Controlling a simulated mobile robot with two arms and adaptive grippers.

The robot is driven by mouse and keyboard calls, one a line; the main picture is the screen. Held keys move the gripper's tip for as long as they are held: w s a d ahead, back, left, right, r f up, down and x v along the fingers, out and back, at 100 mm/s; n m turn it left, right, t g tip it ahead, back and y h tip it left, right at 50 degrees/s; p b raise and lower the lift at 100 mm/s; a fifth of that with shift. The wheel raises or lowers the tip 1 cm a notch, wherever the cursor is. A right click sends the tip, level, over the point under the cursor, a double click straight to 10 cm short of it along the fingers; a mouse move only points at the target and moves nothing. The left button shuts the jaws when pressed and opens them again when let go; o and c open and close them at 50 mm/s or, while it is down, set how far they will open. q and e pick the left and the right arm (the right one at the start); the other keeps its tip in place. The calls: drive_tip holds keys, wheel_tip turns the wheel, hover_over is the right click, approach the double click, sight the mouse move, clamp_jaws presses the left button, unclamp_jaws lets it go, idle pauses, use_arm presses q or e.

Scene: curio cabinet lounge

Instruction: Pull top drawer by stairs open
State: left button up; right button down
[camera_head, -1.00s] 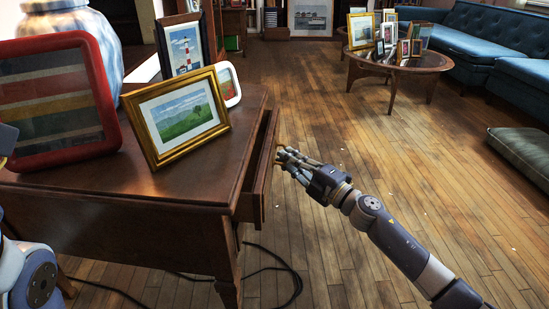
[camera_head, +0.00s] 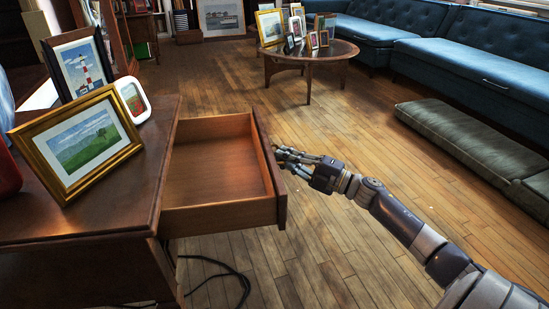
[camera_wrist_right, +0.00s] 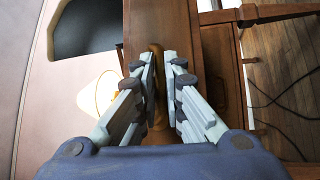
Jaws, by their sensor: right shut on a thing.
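The top drawer (camera_head: 212,165) of the dark wooden cabinet (camera_head: 110,195) stands well open, and its inside looks empty. My right gripper (camera_head: 283,157) is at the drawer's front panel. In the right wrist view the fingers of my right gripper (camera_wrist_right: 165,75) are shut on the brass-coloured drawer handle (camera_wrist_right: 156,85), against the wooden front (camera_wrist_right: 190,25). My left gripper does not show. No stairs can be made out.
A gold-framed landscape picture (camera_head: 80,143) and a lighthouse picture (camera_head: 80,64) stand on the cabinet top. Black cables (camera_head: 215,268) lie on the floor below. A round table (camera_head: 308,60) with frames and a blue sofa (camera_head: 440,45) stand farther back.

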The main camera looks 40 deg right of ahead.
drive_tip(key=shift+s+d+f, duration=0.1)
drive_tip(key=shift+d, duration=0.05)
drive_tip(key=c, duration=1.7)
unclamp_jaws()
drive_tip(key=v, duration=1.2)
drive_tip(key=shift+d, duration=0.1)
